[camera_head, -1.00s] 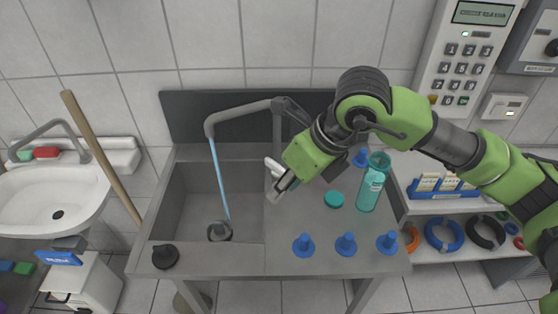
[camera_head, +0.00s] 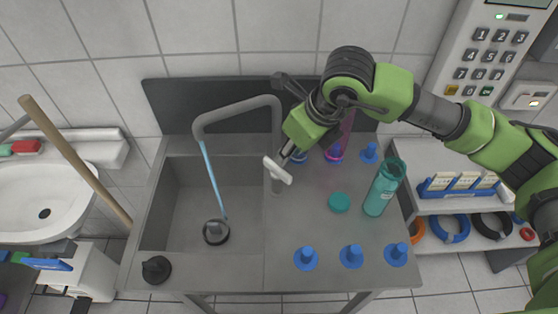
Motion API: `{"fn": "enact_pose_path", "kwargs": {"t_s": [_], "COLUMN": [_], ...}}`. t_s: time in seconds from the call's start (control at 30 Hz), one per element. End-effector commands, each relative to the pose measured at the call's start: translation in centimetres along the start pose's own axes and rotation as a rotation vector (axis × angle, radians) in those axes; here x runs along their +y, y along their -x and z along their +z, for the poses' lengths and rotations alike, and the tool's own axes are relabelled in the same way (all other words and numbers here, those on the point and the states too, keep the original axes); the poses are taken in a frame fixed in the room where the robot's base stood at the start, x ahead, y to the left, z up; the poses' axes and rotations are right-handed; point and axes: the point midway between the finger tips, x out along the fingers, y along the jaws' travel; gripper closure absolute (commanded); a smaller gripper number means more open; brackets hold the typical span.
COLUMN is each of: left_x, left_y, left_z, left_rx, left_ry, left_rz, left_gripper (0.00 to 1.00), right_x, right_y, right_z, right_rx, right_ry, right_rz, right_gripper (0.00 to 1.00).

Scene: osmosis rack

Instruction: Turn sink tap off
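The grey sink tap (camera_head: 240,108) arches over the steel sink basin (camera_head: 185,215). A blue stream of water (camera_head: 212,178) runs from its spout down to the drain. The tap's white lever handle (camera_head: 277,170) points down to the right, at the base of the spout. My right gripper (camera_head: 284,158) comes in from the right and is right beside the lever. Its fingers are small and partly hidden, so I cannot tell whether they are open or touching the lever. My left gripper is not in view.
A teal bottle (camera_head: 381,190) and a teal cap (camera_head: 339,202) stand on the counter right of the basin. Several blue stoppers (camera_head: 351,256) line the front edge. A black knob (camera_head: 156,268) sits at front left. A wooden stick (camera_head: 75,160) leans at the left.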

Motion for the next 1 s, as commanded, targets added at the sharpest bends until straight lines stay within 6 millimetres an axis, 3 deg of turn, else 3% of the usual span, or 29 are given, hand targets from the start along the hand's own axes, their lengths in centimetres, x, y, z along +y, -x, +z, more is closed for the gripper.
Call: {"fn": "enact_pose_path", "kwargs": {"t_s": [0.17, 0.4, 0.57, 0.87, 0.9, 1.0], "left_x": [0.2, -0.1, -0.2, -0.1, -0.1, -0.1], "left_y": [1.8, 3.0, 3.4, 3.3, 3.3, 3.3], "left_z": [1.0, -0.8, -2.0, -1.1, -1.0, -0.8], "left_rx": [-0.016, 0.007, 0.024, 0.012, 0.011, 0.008], "left_ry": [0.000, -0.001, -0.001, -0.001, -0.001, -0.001], "left_rz": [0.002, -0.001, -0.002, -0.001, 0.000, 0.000], "left_gripper": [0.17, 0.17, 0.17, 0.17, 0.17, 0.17], "right_x": [0.1, 0.1, 0.0, 0.0, 0.0, 0.0], "right_y": [-3.7, -7.9, -9.3, -9.7, -9.7, -9.7], "right_z": [0.0, 0.0, 0.0, 0.0, 0.0, 0.0], "right_rx": [0.005, 0.003, 0.002, 0.000, 0.000, 0.000], "right_ry": [-0.001, 0.000, 0.000, 0.001, 0.001, 0.001], "right_rz": [0.002, 0.001, 0.001, 0.000, 0.000, -0.001], "right_gripper": [0.72, 0.72, 0.72, 0.72, 0.75, 0.98]}}
